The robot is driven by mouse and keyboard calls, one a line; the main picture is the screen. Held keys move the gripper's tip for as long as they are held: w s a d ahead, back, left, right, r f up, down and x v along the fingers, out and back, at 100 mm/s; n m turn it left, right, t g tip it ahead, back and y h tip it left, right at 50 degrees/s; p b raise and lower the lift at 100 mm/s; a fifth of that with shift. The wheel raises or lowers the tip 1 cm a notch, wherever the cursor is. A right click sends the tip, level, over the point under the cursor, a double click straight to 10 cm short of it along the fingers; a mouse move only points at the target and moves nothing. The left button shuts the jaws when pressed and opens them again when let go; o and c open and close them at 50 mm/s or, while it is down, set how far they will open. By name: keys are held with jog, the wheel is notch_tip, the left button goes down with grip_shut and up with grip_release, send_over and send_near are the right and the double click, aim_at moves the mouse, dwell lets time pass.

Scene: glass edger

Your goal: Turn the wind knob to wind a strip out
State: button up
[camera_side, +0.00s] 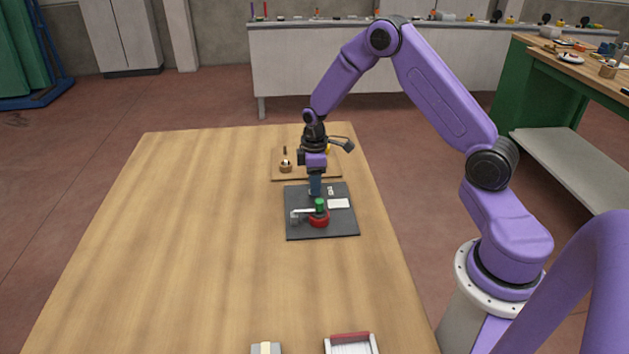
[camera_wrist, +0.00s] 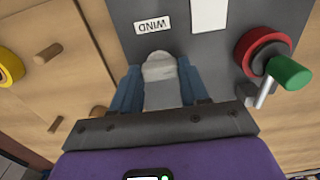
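The wind knob (camera_wrist: 160,69) is a rounded grey knob beside the printed "WIND" label (camera_wrist: 154,24) on a dark plate (camera_side: 346,222). My gripper (camera_wrist: 160,80) points down at the plate, with its blue fingers on either side of the knob. The fingers lie very close to the knob's sides; I cannot tell whether they press on it. In the side view my gripper (camera_side: 315,190) is low over the far part of the plate and hides the knob. No strip can be made out.
A red wheel (camera_side: 318,220) with a green handle (camera_side: 320,204) and a metal arm (camera_side: 301,213) stands on the plate's near part. A white card (camera_side: 339,204) lies on the plate. A wooden board (camera_side: 280,175) with small parts is behind. The table's left is clear.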

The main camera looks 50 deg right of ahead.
jog(key=shift+m, duration=0.4)
jog(key=m, duration=0.7)
jog(key=shift+m, duration=0.3)
jog(key=m, duration=0.4)
jog(key=shift+m, duration=2.5)
jog(key=o, duration=1.1)
jog(key=shift+c, duration=0.2)
